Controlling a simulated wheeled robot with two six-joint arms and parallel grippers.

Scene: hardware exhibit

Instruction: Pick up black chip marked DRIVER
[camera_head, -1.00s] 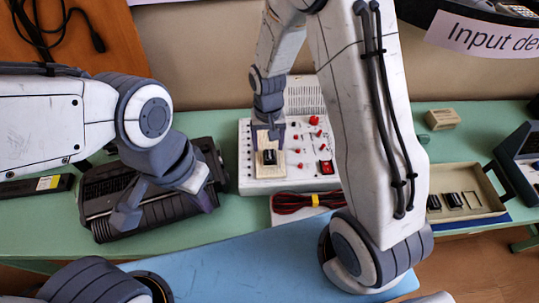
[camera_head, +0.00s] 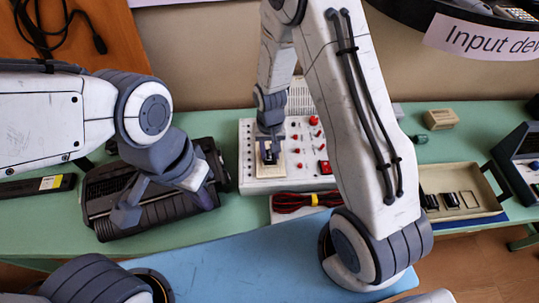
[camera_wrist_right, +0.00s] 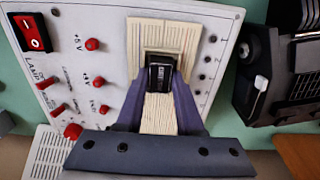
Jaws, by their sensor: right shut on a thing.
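A small black chip (camera_wrist_right: 160,74) with a faint light marking, too small to read, sits on the cream breadboard (camera_wrist_right: 160,117) of the white trainer panel. In the head view the chip (camera_head: 268,156) is partly covered by my right gripper (camera_head: 269,150). My right gripper (camera_wrist_right: 162,80) is shut on the chip, one finger on each side, with the chip still at the board. My left gripper (camera_head: 166,207) is open and empty over a black typewriter-like machine (camera_head: 160,222). Other black chips (camera_head: 450,200) lie in a beige tray at the right.
The white panel (camera_head: 248,150) carries red knobs and a red switch (camera_head: 325,167). Red cable coils (camera_head: 295,203) lie in front of it. The beige tray (camera_head: 485,209) and a small beige block (camera_head: 441,118) are on the green table (camera_head: 225,215). A blue surface (camera_head: 260,262) is nearest me.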

